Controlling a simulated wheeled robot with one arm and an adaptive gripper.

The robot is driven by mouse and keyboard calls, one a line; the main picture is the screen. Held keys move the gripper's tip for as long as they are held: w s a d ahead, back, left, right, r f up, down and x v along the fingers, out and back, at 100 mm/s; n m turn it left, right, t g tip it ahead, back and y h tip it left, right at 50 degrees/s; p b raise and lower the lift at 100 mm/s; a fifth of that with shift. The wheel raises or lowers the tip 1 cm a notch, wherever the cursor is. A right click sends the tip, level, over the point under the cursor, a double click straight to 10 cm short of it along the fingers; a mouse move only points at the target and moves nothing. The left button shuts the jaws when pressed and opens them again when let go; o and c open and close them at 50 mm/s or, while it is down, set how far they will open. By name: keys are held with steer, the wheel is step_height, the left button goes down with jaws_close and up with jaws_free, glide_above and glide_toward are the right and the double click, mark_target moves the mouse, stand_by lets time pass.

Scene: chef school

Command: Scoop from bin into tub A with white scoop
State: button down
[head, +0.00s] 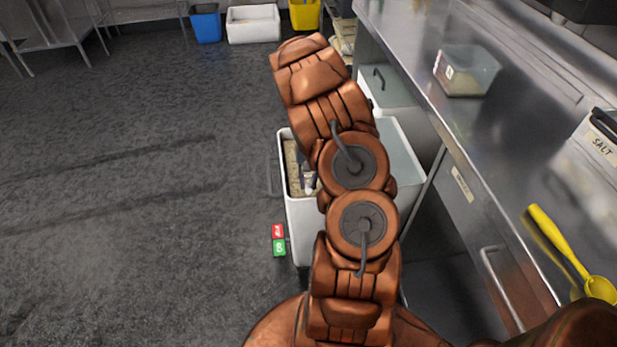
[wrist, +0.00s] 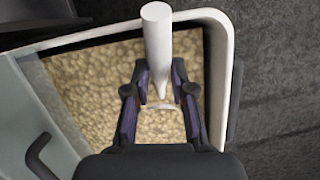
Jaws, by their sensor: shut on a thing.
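The white bin (head: 303,225) stands on the floor beside the counter, partly behind my arm. Its pale, grainy contents (wrist: 90,75) fill much of the wrist view. My gripper (wrist: 161,82) is over the bin's opening and shut on the white scoop (wrist: 157,40). The scoop's handle rises between the fingers, and its lower end is at the contents. How deep the bowl sits, and what it holds, I cannot tell. The clear tub (head: 466,72) with a small label, seemingly tub A, stands on the steel counter with some pale stuff in its bottom.
A grey translucent lid (wrist: 35,115) with a dark handle covers the bin's left side in the wrist view. A yellow scoop (head: 558,243) and a salt container (head: 600,145) are on the counter (head: 480,140). Blue, white and yellow tubs stand far back.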

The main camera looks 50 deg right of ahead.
steer(key=shift+w+d, duration=1.25)
steer(key=shift+d, duration=0.05)
steer(key=shift+s+a+r+p, duration=0.15)
steer(key=shift+s+a+p, duration=0.15)
steer(key=shift+s+a, duration=0.8)
steer(key=shift+w+d+b, duration=0.35)
steer(key=shift+w+d, duration=0.75)
steer(key=shift+s+a+r+p, duration=0.15)
steer(key=shift+r+p, duration=0.05)
steer(key=shift+r, duration=0.95)
steer(key=shift+s+a+r+p, duration=0.1)
steer(key=shift+r+p, duration=0.05)
steer(key=shift+r, duration=1)
step_height(320, 180, up, 11)
steer(key=p, duration=0.2)
steer(key=shift+s+a+r, duration=0.2)
steer(key=shift+s+a, duration=0.2)
